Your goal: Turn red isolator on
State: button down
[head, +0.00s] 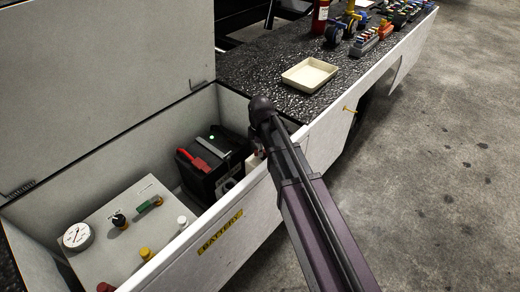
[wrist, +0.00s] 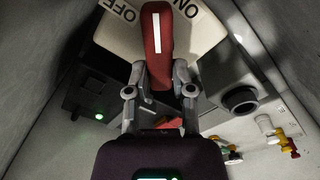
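The red isolator handle (wrist: 157,40), with a white stripe, stands out from a pale plate (wrist: 205,32) in the wrist view. The plate is marked OFF to the left of the handle and ON to the right. The handle lies between the two marks. My gripper (wrist: 160,76) has one finger on each side of the handle's near end, and the fingertips appear to touch it. In the head view my arm reaches over the front wall of the battery compartment; its fingers and the isolator are hidden there.
A black battery (head: 213,165) with a red part on top stands in the compartment, left of my arm. A panel with a gauge (head: 77,236) and several knobs is at lower left. A cream tray (head: 310,75) lies on the black deck. The raised lid (head: 95,75) stands behind.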

jog(key=shift+w, duration=0.1)
jog(key=shift+m, duration=0.7)
jog(key=shift+w, duration=0.1)
jog(key=shift+c, duration=2.4)
grip_release()
